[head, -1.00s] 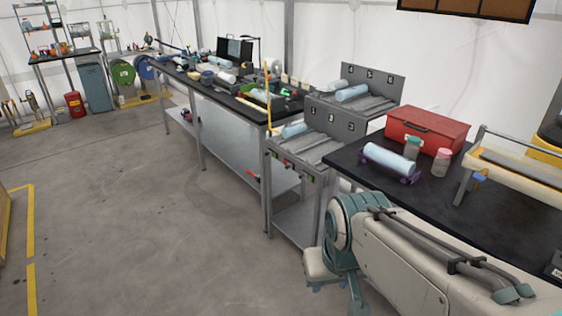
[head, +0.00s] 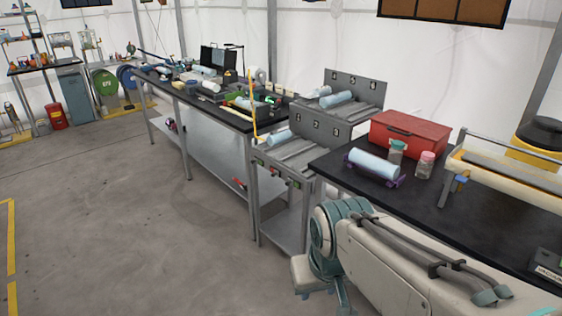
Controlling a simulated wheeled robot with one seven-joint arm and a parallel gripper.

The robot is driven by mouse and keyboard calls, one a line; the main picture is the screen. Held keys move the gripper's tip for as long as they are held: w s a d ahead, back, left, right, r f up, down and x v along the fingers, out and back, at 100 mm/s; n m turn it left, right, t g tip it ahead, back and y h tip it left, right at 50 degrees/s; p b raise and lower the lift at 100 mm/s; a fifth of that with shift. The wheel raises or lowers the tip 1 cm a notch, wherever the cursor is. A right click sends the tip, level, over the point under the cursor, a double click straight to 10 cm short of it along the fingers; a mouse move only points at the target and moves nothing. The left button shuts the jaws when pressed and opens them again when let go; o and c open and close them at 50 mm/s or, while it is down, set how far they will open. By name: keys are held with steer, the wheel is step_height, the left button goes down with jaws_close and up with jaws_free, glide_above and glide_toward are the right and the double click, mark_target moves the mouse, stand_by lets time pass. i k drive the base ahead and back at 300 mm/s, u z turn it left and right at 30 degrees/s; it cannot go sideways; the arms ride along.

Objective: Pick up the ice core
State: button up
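A pale blue ice core (head: 374,165) lies on its side in a purple cradle (head: 394,182) near the left corner of the black-topped table at right. Similar pale blue cylinders lie in the grey slotted racks, one in the near rack (head: 278,138) and others in the far rack (head: 339,98). I cannot tell which of them the task means. My arm reaches into the lower right of the head view, in front of the table. Its teal joint is below and left of the cradled core, apart from it. My gripper's fingers do not show.
A red case (head: 410,133) and two small jars (head: 425,165) stand beside the core. A yellow-and-grey tray-like device (head: 510,170) is to their right. A long cluttered bench (head: 215,105) runs back at left. The concrete floor (head: 110,210) at left is clear.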

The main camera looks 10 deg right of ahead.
mark_target(391, 171)
steer(key=u, duration=0.2)
steer(key=i, duration=2.45)
steer(key=z, duration=3.85)
